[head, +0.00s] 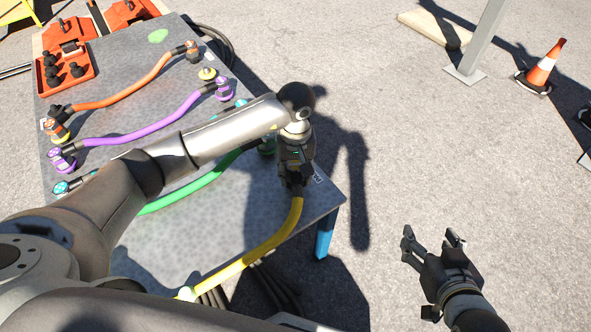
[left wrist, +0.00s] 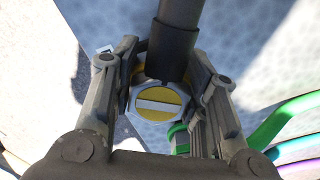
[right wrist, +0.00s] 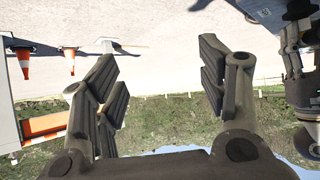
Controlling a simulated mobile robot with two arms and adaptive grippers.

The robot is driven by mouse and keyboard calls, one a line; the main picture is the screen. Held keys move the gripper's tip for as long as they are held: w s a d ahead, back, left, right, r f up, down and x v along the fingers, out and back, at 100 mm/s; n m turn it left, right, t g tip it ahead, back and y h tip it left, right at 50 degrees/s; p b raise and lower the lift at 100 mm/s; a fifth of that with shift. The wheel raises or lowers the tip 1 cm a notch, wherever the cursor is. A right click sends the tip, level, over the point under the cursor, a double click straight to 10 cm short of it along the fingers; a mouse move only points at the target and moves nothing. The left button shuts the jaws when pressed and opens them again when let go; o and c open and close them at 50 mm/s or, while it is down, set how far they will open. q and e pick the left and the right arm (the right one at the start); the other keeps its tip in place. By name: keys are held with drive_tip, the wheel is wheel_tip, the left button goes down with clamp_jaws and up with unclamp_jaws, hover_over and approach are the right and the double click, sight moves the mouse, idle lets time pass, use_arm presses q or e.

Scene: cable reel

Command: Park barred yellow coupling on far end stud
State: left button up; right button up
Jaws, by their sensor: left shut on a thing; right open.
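The yellow cable (head: 272,240) runs up from the lower left to my left gripper (head: 292,188) at the table's right corner. In the left wrist view, the yellow coupling (left wrist: 158,102) has a yellow face with one white bar and sits between the fingers of my left gripper (left wrist: 163,95), which is shut on it. Whether it touches the table or a stud is hidden. The far end stud cannot be made out. My right gripper (head: 432,240) is open and empty, off the table; its spread fingers (right wrist: 160,75) show in the right wrist view.
A green coupling (head: 267,146) is close behind my left gripper; its green part (left wrist: 179,138) also shows in the left wrist view. Purple (head: 140,130) and orange (head: 125,88) cables lie across the grey table (head: 225,240). A red tray (head: 85,75) is far left. Cones (head: 545,65) stand on the ground.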

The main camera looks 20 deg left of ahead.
drive_tip(key=shift+a, duration=0.1)
idle(0.3)
drive_tip(key=shift+w+a+r+t, duration=0.2)
drive_tip(key=shift+w+r+t, duration=0.2)
drive_tip(key=shift+w+r, duration=0.15)
drive_tip(key=shift+w+r, duration=0.15)
drive_tip(key=shift+r, duration=0.15)
use_arm(q)
drive_tip(key=shift+f+b, duration=0.1)
drive_tip(key=shift+b, duration=0.2)
use_arm(e)
drive_tip(key=shift+w+a+r+t, duration=0.1)
drive_tip(key=shift+w+r+t, duration=0.15)
drive_tip(key=shift+t, duration=0.15)
drive_tip(key=shift+r, duration=0.1)
use_arm(q)
drive_tip(key=shift+f, duration=0.1)
use_arm(e)
drive_tip(key=shift+w+a+r+y, duration=0.15)
drive_tip(key=shift+r+y, duration=0.05)
drive_tip(key=shift+y, duration=0.1)
use_arm(q)
drive_tip(key=shift+f, duration=0.15)
use_arm(e)
drive_tip(key=shift+w+a+r+t, duration=0.15)
drive_tip(key=shift+w+r+t, duration=0.15)
drive_tip(key=shift+r+t, duration=0.25)
